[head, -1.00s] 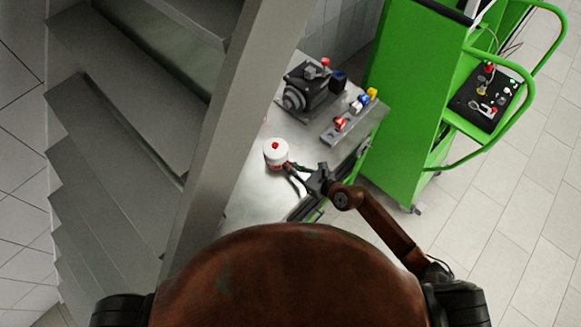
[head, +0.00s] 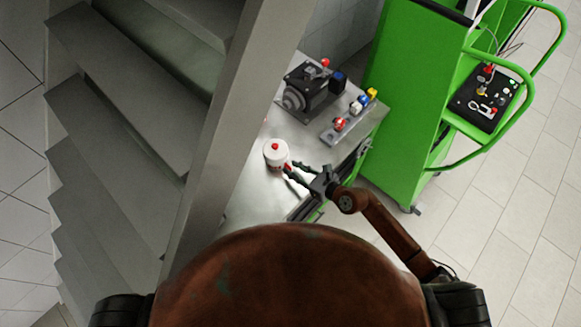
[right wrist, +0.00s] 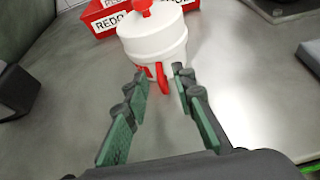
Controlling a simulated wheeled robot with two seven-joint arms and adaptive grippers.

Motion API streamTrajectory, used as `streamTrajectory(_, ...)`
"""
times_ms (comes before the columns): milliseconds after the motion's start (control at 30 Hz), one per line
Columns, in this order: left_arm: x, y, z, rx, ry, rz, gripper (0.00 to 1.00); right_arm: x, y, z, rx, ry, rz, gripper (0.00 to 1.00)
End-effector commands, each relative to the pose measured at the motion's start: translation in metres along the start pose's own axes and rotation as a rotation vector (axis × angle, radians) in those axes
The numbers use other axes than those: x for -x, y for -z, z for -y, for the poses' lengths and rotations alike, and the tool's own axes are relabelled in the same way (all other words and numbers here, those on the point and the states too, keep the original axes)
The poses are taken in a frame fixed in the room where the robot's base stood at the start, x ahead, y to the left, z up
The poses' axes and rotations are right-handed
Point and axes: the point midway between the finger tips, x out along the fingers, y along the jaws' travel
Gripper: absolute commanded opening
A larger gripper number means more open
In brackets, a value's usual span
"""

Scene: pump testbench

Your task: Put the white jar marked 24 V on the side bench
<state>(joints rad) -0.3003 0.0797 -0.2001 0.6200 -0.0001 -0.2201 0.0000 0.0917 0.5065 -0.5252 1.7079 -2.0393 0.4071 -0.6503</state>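The white jar (head: 276,154) stands upright on a steel bench (head: 240,208). It has a red knob on its lid, and in the right wrist view the jar (right wrist: 155,45) shows a red handle (right wrist: 162,78) facing me. I cannot read a 24 V mark on it. My right gripper (head: 292,168) is open at the handle side of the jar. In the right wrist view its fingertips (right wrist: 160,76) are apart, with the handle between or just beyond them; I cannot tell whether they touch it. My left gripper is not in view.
A red bin labelled REDO (right wrist: 100,20) sits behind the jar. A dark pump unit (head: 305,92) and a rail with coloured knobs (head: 340,127) stand farther back on the bench. A green cart (head: 405,100) is at the right. A grey metal staircase (head: 130,130) fills the left.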

Motion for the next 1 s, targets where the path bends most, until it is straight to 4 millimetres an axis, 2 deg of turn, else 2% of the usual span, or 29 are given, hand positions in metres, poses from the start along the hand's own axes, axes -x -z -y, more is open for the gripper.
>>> streamTrajectory(100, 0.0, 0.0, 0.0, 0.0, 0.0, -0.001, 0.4, 0.027, 0.002, 0.001, 0.0, 0.001, -0.003, 0.24)
streamTrajectory(300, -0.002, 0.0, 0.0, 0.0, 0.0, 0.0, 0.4, 0.068, 0.001, 0.0, 0.002, 0.0, -0.002, 0.24)
streamTrajectory(500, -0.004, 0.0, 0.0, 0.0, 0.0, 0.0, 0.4, 0.094, 0.001, 0.0, 0.0, 0.0, -0.001, 0.24)
streamTrajectory(867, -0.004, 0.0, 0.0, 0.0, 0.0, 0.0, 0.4, 0.101, -0.001, 0.0, -0.002, 0.0, 0.002, 0.24)
streamTrajectory(1000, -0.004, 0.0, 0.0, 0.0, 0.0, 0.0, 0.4, 0.1, -0.016, 0.0, -0.121, -0.004, 0.054, 0.24)
